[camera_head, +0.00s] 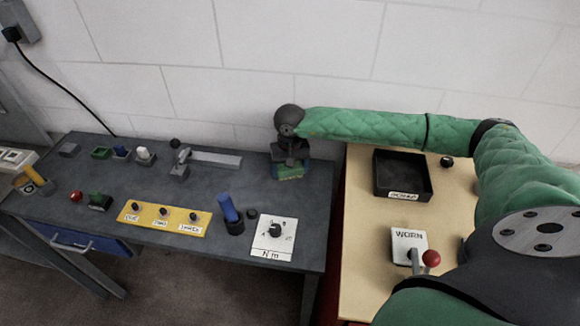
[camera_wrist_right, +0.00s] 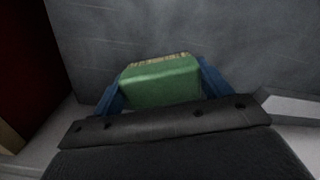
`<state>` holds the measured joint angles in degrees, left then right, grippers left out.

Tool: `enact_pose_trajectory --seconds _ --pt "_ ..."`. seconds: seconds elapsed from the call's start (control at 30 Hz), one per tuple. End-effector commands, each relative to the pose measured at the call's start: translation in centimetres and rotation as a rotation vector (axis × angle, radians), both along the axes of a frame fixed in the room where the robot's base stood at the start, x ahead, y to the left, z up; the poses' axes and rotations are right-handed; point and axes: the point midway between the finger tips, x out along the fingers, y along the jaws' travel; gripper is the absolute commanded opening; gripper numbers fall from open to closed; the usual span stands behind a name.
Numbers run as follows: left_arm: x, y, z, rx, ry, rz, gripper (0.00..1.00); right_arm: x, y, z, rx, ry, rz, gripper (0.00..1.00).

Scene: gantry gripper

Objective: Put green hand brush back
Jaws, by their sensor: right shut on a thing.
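The green hand brush (camera_head: 290,172) is under my right gripper (camera_head: 289,164) at the back right of the dark grey table (camera_head: 262,188). In the right wrist view the green brush block (camera_wrist_right: 162,82) with tan bristles along its far edge sits between the two blue fingers (camera_wrist_right: 160,88). My right gripper is shut on it. I cannot tell whether the brush touches the table top. A small green open holder (camera_head: 102,153) is at the back left of the table. My left gripper is not in view.
A wooden table at the right carries a black tray (camera_head: 403,176) and a lever labelled WORN (camera_head: 409,246). A yellow panel with knobs (camera_head: 165,218), a blue-handled item (camera_head: 230,212), a white dial plate (camera_head: 274,238) and a grey clamp (camera_head: 209,159) occupy the grey table.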

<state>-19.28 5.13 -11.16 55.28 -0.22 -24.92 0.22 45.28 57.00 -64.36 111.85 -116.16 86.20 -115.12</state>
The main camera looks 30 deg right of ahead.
Motion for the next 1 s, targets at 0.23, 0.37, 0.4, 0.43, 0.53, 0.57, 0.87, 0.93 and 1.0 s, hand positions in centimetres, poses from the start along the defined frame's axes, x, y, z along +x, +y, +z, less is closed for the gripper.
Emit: enact_pose_trajectory --seconds 0.23,0.37,0.4,0.43,0.53,0.57,0.87,0.93,1.0 --pt "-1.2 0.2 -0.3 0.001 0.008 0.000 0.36 0.0 0.0 -0.8 0.000 -0.001 0.001 0.52" --pt "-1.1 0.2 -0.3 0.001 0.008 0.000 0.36 0.0 0.0 -0.8 0.000 -0.001 0.001 0.52" --pt "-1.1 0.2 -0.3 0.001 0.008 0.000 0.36 0.0 0.0 -0.8 0.000 -0.001 0.001 0.52" --pt "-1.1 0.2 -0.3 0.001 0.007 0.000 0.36 0.0 0.0 -0.9 0.000 -0.001 0.001 0.52" --pt "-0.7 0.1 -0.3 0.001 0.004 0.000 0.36 0.0 0.0 -0.9 0.000 -0.001 0.001 0.52" --pt "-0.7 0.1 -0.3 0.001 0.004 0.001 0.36 0.0 0.0 -0.9 0.000 -0.001 0.000 0.52" --pt "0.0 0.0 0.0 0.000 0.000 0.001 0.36 0.0 0.0 -1.0 0.000 -0.001 0.000 0.95" --pt "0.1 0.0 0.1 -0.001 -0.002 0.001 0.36 0.0 0.0 -1.0 0.000 -0.001 0.000 0.99" --pt "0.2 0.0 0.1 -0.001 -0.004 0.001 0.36 0.0 0.0 -1.0 0.000 -0.001 0.000 0.99"
